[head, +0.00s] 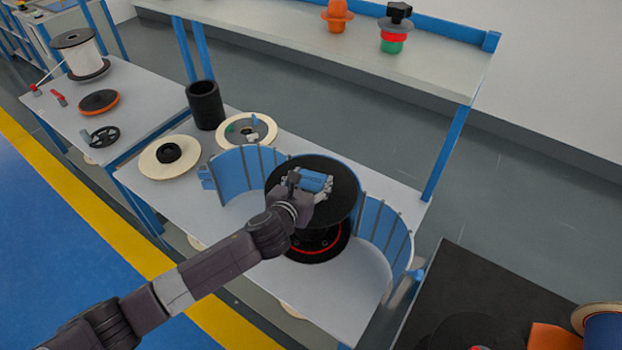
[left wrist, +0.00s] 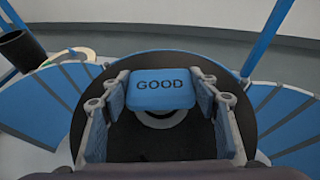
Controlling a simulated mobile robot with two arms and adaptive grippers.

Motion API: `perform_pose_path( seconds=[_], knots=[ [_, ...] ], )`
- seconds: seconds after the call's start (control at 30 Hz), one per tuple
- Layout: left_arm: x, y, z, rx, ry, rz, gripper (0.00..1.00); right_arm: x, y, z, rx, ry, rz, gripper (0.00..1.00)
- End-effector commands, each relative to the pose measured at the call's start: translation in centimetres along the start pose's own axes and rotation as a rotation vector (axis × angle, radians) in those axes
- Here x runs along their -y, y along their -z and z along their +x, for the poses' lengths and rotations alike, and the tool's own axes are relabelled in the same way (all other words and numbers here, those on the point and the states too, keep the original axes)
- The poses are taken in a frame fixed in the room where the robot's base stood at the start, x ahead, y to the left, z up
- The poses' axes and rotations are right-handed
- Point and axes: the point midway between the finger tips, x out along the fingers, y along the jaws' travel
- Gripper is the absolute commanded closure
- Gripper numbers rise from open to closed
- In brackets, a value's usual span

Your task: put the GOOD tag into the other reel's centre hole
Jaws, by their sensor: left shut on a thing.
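The blue GOOD tag (left wrist: 162,86) is between the fingers of my left gripper (head: 318,184), its lettering upright in the left wrist view. In the head view the tag (head: 314,178) shows as a small blue block above the upper flange of a black reel (head: 343,208). In the left wrist view a pale ring edge shows just below the tag, over the black flange (left wrist: 150,148); the tag and fingers hide most of the reel's centre. I cannot tell whether the tag touches the reel. My right gripper is not in view.
Curved blue slatted guards (head: 240,172) stand around the black reel on the white table (head: 345,290). Behind are a cream reel (head: 233,128) with small pieces on it, a cream disc (head: 152,164) and a black cylinder (head: 206,104). A dark bench is at lower right.

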Motion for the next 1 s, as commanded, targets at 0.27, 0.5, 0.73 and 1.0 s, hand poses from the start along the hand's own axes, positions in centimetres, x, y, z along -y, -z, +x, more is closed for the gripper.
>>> perform_pose_path(
  seconds=[0.27, 0.5, 0.73, 1.0],
  knots=[
    [0.03, -0.14, -0.05, 0.001, 0.001, 0.001, 0.68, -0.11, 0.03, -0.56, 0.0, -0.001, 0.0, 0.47],
    [0.02, -0.05, 0.0, 0.001, 0.001, 0.001, 0.68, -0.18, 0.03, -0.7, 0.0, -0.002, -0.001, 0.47],
    [0.02, -0.01, 0.01, 0.001, 0.001, 0.0, 0.68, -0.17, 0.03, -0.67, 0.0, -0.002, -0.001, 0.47],
    [0.01, 0.42, 0.18, 0.0, 0.0, 0.0, 0.68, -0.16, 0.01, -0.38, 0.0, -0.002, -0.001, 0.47]
  ],
)
